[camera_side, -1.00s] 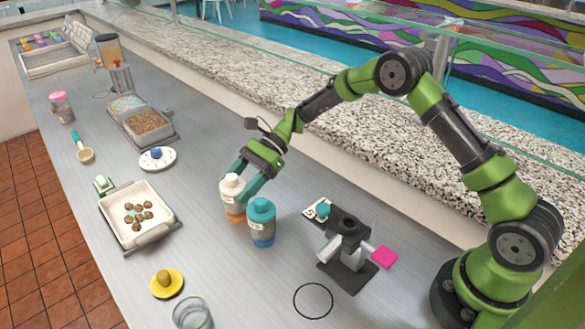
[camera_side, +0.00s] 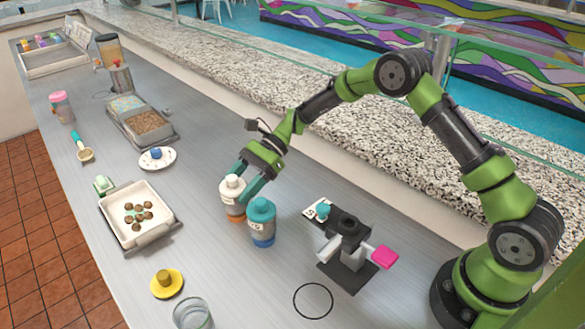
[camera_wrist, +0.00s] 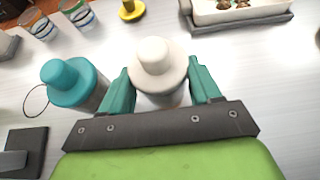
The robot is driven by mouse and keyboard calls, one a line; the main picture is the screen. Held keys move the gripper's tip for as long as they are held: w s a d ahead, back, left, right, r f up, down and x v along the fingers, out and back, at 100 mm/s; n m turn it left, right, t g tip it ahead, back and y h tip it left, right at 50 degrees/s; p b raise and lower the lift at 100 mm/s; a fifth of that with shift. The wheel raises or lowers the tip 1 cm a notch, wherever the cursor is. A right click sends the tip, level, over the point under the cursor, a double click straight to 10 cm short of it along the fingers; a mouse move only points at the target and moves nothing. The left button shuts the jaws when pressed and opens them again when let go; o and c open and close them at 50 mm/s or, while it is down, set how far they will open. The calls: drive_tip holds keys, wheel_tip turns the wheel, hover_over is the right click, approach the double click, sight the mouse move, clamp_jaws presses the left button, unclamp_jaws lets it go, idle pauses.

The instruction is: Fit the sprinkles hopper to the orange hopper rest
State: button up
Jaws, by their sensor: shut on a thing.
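A white-capped bottle-shaped hopper (camera_side: 232,195) with an orange band at its base stands on the counter in the side view. My gripper (camera_side: 247,181) is shut on it; in the wrist view its teal fingers (camera_wrist: 162,88) lie on both sides of the white hopper (camera_wrist: 158,60). A teal-capped hopper (camera_side: 262,222) with a blue base stands close beside it, outside the fingers, and also shows in the wrist view (camera_wrist: 72,82). I cannot read the labels well enough to tell which is sprinkles. I cannot tell whether the orange at the base is a rest or part of the hopper.
A black stand (camera_side: 347,250) with a pink block (camera_side: 385,257) is to the right. A pale tray (camera_side: 137,214) with brown balls, a yellow dish (camera_side: 166,284) and a glass (camera_side: 192,314) are to the left and front. A pink-capped container (camera_side: 62,107) stands farther back.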

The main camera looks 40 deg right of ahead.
drive_tip(key=shift+f, duration=0.1)
idle(0.3)
drive_tip(key=o, duration=1.3)
drive_tip(key=shift+o, duration=0.2)
drive_tip(key=v, duration=0.6)
